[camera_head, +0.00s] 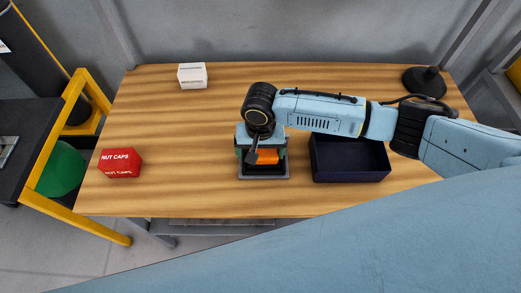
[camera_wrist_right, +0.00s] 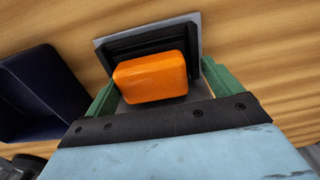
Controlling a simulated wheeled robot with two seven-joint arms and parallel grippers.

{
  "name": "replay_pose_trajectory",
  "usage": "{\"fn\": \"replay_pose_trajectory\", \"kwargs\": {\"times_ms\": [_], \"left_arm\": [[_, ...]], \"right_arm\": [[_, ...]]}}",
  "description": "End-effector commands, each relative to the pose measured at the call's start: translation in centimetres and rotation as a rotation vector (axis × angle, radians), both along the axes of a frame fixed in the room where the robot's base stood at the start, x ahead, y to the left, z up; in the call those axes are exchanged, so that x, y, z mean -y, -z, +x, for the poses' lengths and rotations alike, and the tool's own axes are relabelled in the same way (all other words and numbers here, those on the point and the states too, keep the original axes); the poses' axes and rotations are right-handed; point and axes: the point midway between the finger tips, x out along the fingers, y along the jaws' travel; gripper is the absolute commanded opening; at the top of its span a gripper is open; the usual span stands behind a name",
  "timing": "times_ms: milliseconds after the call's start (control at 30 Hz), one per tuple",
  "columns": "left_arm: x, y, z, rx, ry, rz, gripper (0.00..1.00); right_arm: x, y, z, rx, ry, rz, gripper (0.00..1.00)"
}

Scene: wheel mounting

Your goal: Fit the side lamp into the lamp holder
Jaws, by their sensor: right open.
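The orange side lamp (camera_head: 268,157) is at the middle front of the table, partly hidden by my right gripper (camera_head: 262,151). It shows fully as an orange block in the right wrist view (camera_wrist_right: 150,78). The lamp holder, a black frame on a grey plate (camera_head: 264,175), lies right at the lamp; its black ribs (camera_wrist_right: 145,41) show behind the lamp in the wrist view. The lamp appears to sit in or against the holder; how deep I cannot tell. My right gripper's green fingers are open, one on each side of the lamp, with gaps visible. My left gripper is not in view.
A dark blue open bin (camera_head: 349,174) stands just right of the holder. A red nut caps box (camera_head: 121,163) is at the left, a white box (camera_head: 192,76) at the back left. A black round-based object (camera_head: 424,80) stands back right. The left middle of the table is clear.

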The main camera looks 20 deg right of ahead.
Motion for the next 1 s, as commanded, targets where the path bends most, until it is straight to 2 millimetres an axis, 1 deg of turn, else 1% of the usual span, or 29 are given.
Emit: {"fn": "replay_pose_trajectory", "kwargs": {"times_ms": [33, 100, 267, 367, 467, 700, 800, 900, 1000], "left_arm": [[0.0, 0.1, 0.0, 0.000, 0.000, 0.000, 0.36], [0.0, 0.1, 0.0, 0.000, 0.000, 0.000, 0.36], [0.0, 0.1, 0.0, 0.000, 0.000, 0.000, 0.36], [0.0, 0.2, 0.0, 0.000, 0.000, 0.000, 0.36], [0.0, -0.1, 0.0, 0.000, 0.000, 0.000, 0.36], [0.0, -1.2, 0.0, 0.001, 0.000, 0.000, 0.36], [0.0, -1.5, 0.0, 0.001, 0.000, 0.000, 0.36], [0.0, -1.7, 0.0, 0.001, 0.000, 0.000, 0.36], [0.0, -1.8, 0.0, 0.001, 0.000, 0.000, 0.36]], "right_arm": [[0.4, 0.5, -0.3, -0.009, 0.003, -0.011, 0.94], [0.5, 0.6, -0.3, -0.011, 0.004, -0.012, 0.94], [0.6, 0.6, -0.4, -0.012, 0.004, -0.014, 0.94], [0.6, 0.3, -0.4, -0.011, 0.004, -0.014, 0.94], [0.5, -1.2, -0.4, -0.012, 0.004, -0.011, 0.94], [0.3, -6.7, -0.2, -0.006, 0.001, -0.007, 0.94], [0.2, -8.8, -0.2, -0.005, 0.002, -0.006, 0.94], [0.2, -10.4, -0.2, -0.006, 0.002, -0.006, 0.94], [0.2, -11.6, -0.2, -0.006, 0.003, -0.006, 0.94]]}}
